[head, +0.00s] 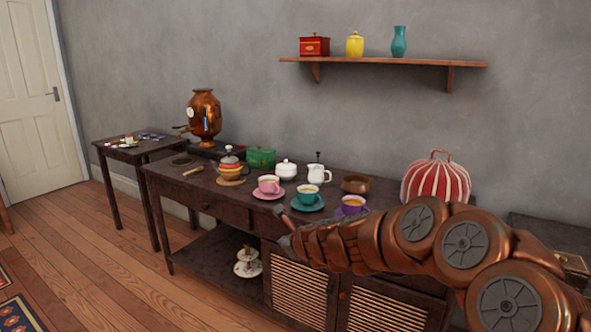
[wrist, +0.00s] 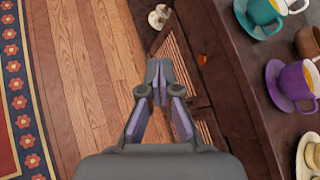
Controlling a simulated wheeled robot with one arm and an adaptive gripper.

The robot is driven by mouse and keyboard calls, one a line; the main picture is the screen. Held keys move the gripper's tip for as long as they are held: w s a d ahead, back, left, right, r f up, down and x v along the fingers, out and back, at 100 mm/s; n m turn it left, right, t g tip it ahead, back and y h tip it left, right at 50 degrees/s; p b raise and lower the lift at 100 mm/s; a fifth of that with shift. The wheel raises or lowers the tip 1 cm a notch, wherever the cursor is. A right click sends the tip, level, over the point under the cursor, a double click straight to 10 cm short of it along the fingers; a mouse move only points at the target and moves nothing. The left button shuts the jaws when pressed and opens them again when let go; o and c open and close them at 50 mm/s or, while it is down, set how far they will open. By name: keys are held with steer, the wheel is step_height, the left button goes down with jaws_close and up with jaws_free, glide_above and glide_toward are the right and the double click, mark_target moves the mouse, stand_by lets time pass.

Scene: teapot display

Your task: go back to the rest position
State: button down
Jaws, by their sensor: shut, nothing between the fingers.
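My gripper (wrist: 159,82) is shut and empty in the wrist view. Its fingers point down over the wooden floor, beside the front edge of the dark sideboard (wrist: 215,40). In the head view my arm reaches in from the lower right, and my gripper (head: 283,226) is at its left end, in front of the sideboard (head: 190,215). The fingertips are small there. The arm hides part of the sideboard's right side.
Pink (head: 268,186), teal (head: 307,196) and purple (head: 352,205) cups stand on saucers near the front edge. A striped tea cosy (head: 436,180) stands at the right. A tiered stand (head: 248,264) is on the lower shelf. Floor (head: 130,260) at front left is clear.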

steer(key=s+a+r+n+g+y, duration=0.1)
steer(key=s+n+g, duration=0.2)
steer(key=s+n, duration=0.55)
steer(key=s+a+r+n+g+y, duration=0.1)
steer(key=s+n+g+y, duration=0.1)
steer(key=s+n, duration=0.65)
steer(key=s+d+f+n+g+h, duration=0.2)
steer(key=s+d+n+g+h, duration=0.1)
steer(key=s+d, duration=0.55)
steer(key=s+d+f+n+g+h, duration=0.25)
steer(key=s+d, duration=0.35)
steer(key=s, duration=0.6)
steer(key=s+d+f+n+g+h, duration=0.25)
steer(key=s+d, duration=0.45)
steer(key=s, duration=0.4)
step_height(320, 180, up, 23)
steer(key=s+d+p, duration=0.1)
steer(key=s+p, duration=0.1)
steer(key=p, duration=2)
steer(key=shift+r+n+t, duration=0.2)
steer(key=shift+n+t, duration=0.1)
steer(key=shift+t, duration=0.1)
